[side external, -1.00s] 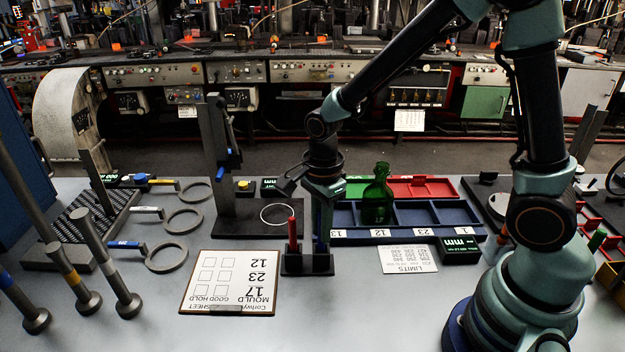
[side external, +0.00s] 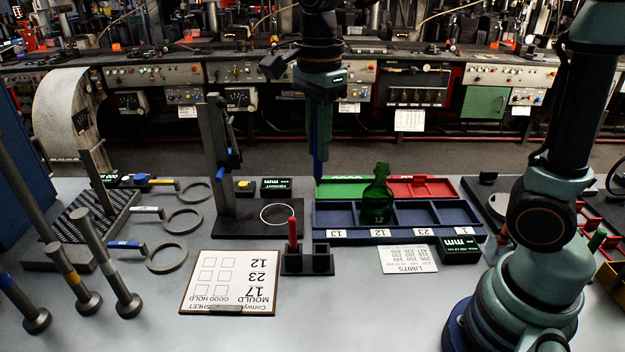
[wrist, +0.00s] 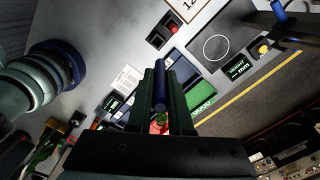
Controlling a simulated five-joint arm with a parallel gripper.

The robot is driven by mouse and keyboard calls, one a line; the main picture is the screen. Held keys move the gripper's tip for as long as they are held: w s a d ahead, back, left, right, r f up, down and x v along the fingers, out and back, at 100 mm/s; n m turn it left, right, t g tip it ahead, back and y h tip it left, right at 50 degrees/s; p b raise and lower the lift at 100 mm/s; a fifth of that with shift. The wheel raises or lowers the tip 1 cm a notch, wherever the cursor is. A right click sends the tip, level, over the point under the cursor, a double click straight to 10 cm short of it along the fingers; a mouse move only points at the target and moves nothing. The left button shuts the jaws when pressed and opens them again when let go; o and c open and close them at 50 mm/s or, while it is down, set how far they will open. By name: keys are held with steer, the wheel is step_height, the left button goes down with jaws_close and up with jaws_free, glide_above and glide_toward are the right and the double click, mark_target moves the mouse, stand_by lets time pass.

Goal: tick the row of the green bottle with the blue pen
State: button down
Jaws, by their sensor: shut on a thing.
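My gripper (side external: 319,108) is shut on the blue pen (side external: 317,150), which hangs tip down, high above the far side of the bench. The pen also shows between the fingers in the wrist view (wrist: 160,85). The green bottle (side external: 377,198) stands upright in the blue tray (side external: 333,221), behind the label 12; its own small mark is hard to read. The sheet (side external: 250,288) lies flat on the bench, upside down in the side view, with rows 12, 23 and 17. Each row has two boxes, under GOOD and HOLD, which look blank.
The black pen holder (side external: 307,263) holds a red pen (side external: 293,233); its other slot is empty. A limits card (side external: 408,259) lies before the tray. A gauge stand (side external: 222,170) and several rings stand left.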

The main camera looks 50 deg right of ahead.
steer(key=shift+w+a+f, duration=2.1)
steer(key=shift+a+f, duration=0.05)
steer(key=shift+f, duration=0.95)
steer(key=shift+w+a+f, duration=2.1)
steer(key=shift+a+f, duration=0.05)
steer(key=shift+f, duration=0.9)
steer(key=shift+w+a+f, duration=2.1)
steer(key=shift+a+f, duration=0.05)
steer(key=shift+f, duration=0.95)
steer(key=shift+f, duration=0.6)
steer(key=shift+w+d, duration=0.1)
steer(key=shift+w, duration=0.4)
steer(key=shift+s+a, duration=0.15)
steer(key=shift+a, duration=0.55)
steer(key=shift+a+r, duration=0.1)
